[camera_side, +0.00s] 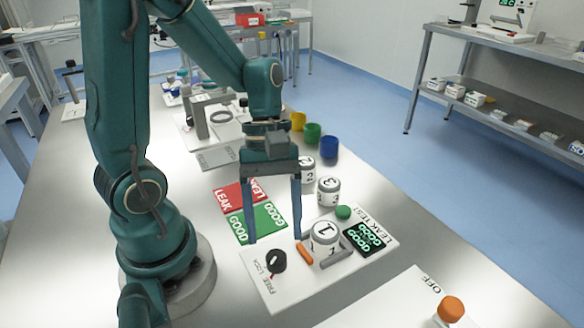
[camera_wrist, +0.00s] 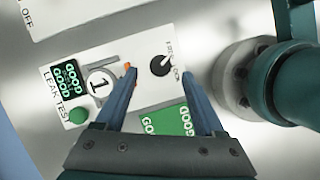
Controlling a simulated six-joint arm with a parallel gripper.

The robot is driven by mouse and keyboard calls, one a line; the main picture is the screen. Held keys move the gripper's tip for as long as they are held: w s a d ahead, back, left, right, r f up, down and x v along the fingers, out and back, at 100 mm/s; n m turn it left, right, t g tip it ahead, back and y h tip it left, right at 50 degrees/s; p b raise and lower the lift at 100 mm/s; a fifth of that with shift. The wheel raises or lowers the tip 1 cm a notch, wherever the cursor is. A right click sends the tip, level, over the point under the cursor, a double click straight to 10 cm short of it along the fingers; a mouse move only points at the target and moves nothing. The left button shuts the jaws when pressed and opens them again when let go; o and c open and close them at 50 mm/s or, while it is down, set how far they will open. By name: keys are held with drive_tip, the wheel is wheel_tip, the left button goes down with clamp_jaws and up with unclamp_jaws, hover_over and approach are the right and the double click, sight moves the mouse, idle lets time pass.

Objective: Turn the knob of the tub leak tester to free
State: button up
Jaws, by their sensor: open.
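The tub leak tester (camera_side: 286,285) is a white panel on the bench, also in the wrist view (camera_wrist: 143,92). Its black round knob (camera_side: 276,261) sits at the left end, near the printed words FREE and LOCK. In the wrist view the knob (camera_wrist: 160,66) has a pale mark; I cannot tell which word it points to. A white tub marked 1 (camera_side: 325,236) stands on the tester beside an orange piece (camera_side: 305,253). My gripper (camera_side: 273,238) is open and empty, pointing down above the knob. In the wrist view its fingertips (camera_wrist: 158,73) lie either side of the knob, apart from it.
A green button (camera_side: 343,212) and a lit GOOD display (camera_side: 364,238) are on the tester. Red LEAK and green GOOD pads (camera_side: 267,219) lie behind it. More numbered tubs (camera_side: 328,192) stand behind. A panel with an orange knob (camera_side: 451,309) is at front right.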

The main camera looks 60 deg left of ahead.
sight(278, 256)
drive_tip(key=shift+a+r, duration=0.2)
drive_tip(key=shift+r, duration=0.3)
drive_tip(key=shift+s+m, duration=0.1)
drive_tip(key=shift+m, duration=0.3)
drive_tip(key=m+g+y, duration=0.1)
drive_tip(key=m+y, duration=0.1)
drive_tip(key=m, duration=0.3)
drive_tip(key=w+d+m+y, duration=0.1)
drive_tip(key=m+y, duration=0.1)
drive_tip(key=m, duration=0.4)
drive_tip(key=w+d+m+g+y, duration=0.1)
drive_tip(key=m, duration=0.4)
drive_tip(key=shift+d+f+m+g+y, duration=0.1)
drive_tip(key=shift+d+m+g+y, duration=0.2)
drive_tip(key=shift+m+y, duration=0.1)
drive_tip(key=shift+s+d+f+m, duration=0.2)
drive_tip(key=shift+d+f+m, duration=0.05)
drive_tip(key=shift+d+m, duration=0.1)
drive_tip(key=shift+x, duration=2.45)
